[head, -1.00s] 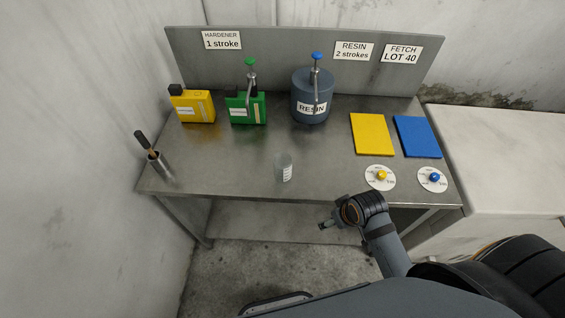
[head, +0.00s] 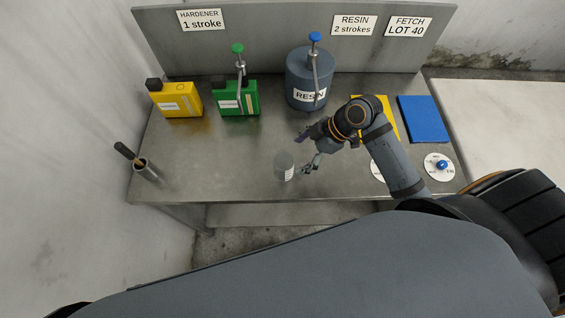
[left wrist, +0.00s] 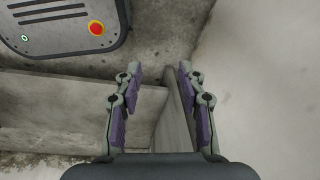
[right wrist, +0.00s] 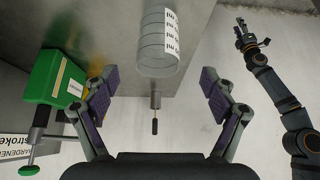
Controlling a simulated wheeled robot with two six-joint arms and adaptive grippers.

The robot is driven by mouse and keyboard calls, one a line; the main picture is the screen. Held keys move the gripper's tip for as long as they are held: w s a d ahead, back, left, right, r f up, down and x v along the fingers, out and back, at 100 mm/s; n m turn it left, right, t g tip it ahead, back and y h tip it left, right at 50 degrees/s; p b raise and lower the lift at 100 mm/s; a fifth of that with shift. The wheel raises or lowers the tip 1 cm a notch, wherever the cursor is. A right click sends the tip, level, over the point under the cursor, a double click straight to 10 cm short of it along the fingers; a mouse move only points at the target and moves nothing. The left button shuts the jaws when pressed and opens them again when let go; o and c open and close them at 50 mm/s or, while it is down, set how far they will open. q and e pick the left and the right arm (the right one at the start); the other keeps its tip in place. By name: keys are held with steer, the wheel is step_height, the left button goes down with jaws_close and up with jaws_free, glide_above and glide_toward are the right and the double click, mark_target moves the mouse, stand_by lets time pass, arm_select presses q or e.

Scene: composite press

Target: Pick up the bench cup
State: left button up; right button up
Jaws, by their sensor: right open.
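The bench cup (head: 284,167) is a clear cup with a white graduated label. It stands upright near the front middle of the metal bench (head: 215,180). My right gripper (head: 306,152) is just to the right of it, pointing at it, open and apart from it. In the right wrist view the cup (right wrist: 158,45) is ahead of the open fingers (right wrist: 164,95), with nothing between them. My left gripper (left wrist: 160,75) shows in the left wrist view, open and empty, away from the bench top; it is not visible in the head view.
A yellow can (head: 175,100), green can (head: 237,98) and resin drum (head: 307,80) stand behind the cup. A holder with a dark-handled tool (head: 146,170) stands at left. Yellow (head: 388,115) and blue (head: 424,119) pads lie at right. Left of the cup is clear.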

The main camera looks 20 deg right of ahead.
mark_target(291, 159)
arm_select(q)
steer(key=s, duration=0.4)
arm_select(e)
steer(key=x, duration=0.4)
steer(key=shift+w+a+f, duration=0.2)
steer(key=shift+w+f, duration=0.05)
steer(key=shift+w, duration=0.05)
steer(key=shift+a+f+p, duration=0.1)
steer(key=shift+f+p, duration=0.15)
steer(key=shift+p, duration=0.25)
steer(key=x, duration=0.1)
steer(key=p+x, duration=0.1)
steer(key=shift+s+f, duration=0.15)
steer(key=shift+f, duration=0.15)
steer(key=shift+x, duration=1.1)
steer(key=c, duration=1.2)
arm_select(q)
steer(key=w, duration=0.1)
steer(key=w+r, duration=0.2)
steer(key=w, duration=0.1)
steer(key=shift+r, duration=0.25)
